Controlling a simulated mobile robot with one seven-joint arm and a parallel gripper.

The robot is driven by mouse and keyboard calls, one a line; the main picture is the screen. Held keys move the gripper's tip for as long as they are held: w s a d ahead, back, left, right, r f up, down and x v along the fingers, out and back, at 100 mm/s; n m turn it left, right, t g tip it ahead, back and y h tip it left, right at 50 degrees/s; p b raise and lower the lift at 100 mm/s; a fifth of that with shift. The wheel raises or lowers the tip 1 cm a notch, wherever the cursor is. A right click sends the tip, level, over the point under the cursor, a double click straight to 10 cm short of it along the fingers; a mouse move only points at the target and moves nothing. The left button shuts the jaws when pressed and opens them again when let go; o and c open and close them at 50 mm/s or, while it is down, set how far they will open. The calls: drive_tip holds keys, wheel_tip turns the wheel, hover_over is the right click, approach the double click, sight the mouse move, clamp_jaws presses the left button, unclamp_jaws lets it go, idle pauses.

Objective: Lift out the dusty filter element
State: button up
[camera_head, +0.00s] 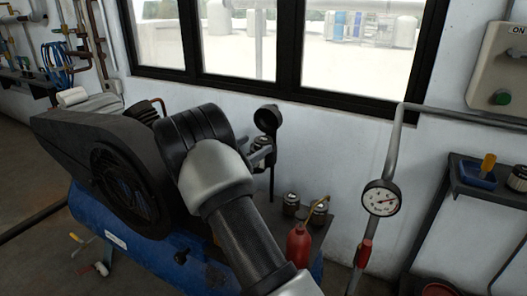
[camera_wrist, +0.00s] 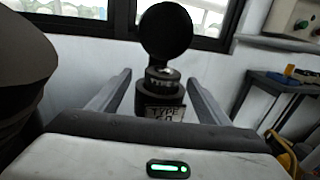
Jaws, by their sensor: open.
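A dark filter housing with a round black lid (camera_wrist: 166,33) swung up behind it stands in the middle of the wrist view. A dark cylinder with a grey metallic top (camera_wrist: 162,74), which looks like the filter element, sits in it above a label plate (camera_wrist: 165,113). My gripper (camera_wrist: 158,88) is open, with one grey finger on each side of the housing in the picture and nothing held. In the head view, my gripper (camera_head: 261,152) is by the cylinder, below the raised lid (camera_head: 268,118). My arm hides much of the housing there; contact cannot be told.
The compressor's black belt guard (camera_head: 95,165) and blue tank (camera_head: 150,262) are at left. A red oil can (camera_head: 299,246) and small metal canisters (camera_head: 290,204) stand at right. A pipe with a pressure gauge (camera_head: 381,198) and a shelf with a blue tray (camera_head: 474,175) are farther right.

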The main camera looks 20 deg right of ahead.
sight(258, 147)
drive_tip(key=d, duration=0.2)
drive_tip(key=w+d+f+b, duration=0.1)
drive_tip(key=shift+w+d, duration=0.1)
drive_tip(key=shift+d, duration=0.25)
drive_tip(key=shift+w+d+r, duration=0.2)
drive_tip(key=shift+w+d, duration=0.15)
drive_tip(key=shift+d, duration=0.2)
drive_tip(key=c, duration=1.2)
